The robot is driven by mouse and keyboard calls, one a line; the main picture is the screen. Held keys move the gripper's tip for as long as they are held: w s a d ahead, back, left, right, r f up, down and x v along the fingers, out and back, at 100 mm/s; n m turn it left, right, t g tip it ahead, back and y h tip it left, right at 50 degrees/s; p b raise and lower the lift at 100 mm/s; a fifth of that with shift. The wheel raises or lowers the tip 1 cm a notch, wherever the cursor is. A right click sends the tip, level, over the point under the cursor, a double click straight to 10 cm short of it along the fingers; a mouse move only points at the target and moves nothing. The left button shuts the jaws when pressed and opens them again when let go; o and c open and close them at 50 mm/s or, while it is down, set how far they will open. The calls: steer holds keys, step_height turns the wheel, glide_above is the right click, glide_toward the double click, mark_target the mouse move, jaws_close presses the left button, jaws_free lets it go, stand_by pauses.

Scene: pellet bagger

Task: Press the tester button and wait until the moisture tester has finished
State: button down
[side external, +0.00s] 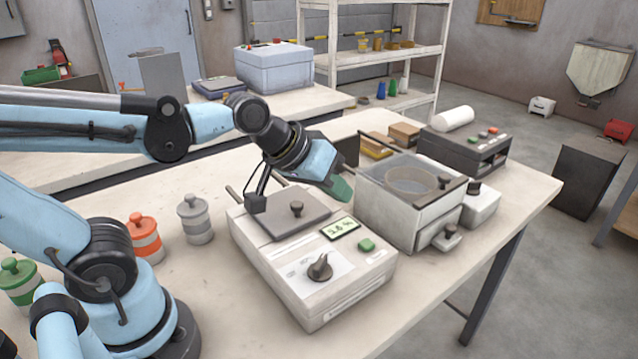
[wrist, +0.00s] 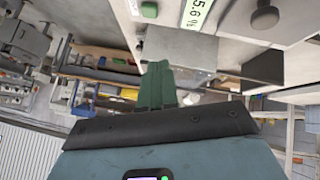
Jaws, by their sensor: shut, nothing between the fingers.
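The moisture tester is a white box (side external: 318,308) on the table in the side external view, with a grey lid, a dark knob (side external: 320,267) and a lit display (side external: 340,229). The display also shows in the wrist view (wrist: 196,14), where it appears to read 5.6 %. The green tester button (side external: 367,244) is right of the knob; it also shows at the top of the wrist view (wrist: 149,9). My gripper (side external: 340,188) has green fingertips, shut and empty. It is raised near the tester's far right side, apart from the button. The fingers also show in the wrist view (wrist: 157,88).
A grey box with a clear cover (side external: 400,215) stands right behind the tester. Orange (side external: 145,240), grey (side external: 195,220) and green (side external: 18,283) lidded jars stand to its left. A dark control box (side external: 468,145) and a white roll (side external: 454,119) are farther back.

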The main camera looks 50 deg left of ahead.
mark_target(361, 243)
steer(key=w+d+r+n, duration=0.1)
steer(key=w+d+r+n+h, duration=0.1)
steer(key=w+d, duration=0.1)
steer(key=shift+w+d+t, duration=0.15)
steer(key=shift+t, duration=0.25)
steer(key=shift+f, duration=4.4)
steer(key=shift+f, duration=0.15)
steer(key=shift+f, duration=0.3)
steer(key=shift+f, duration=0.45)
steer(key=shift+r, duration=0.9)
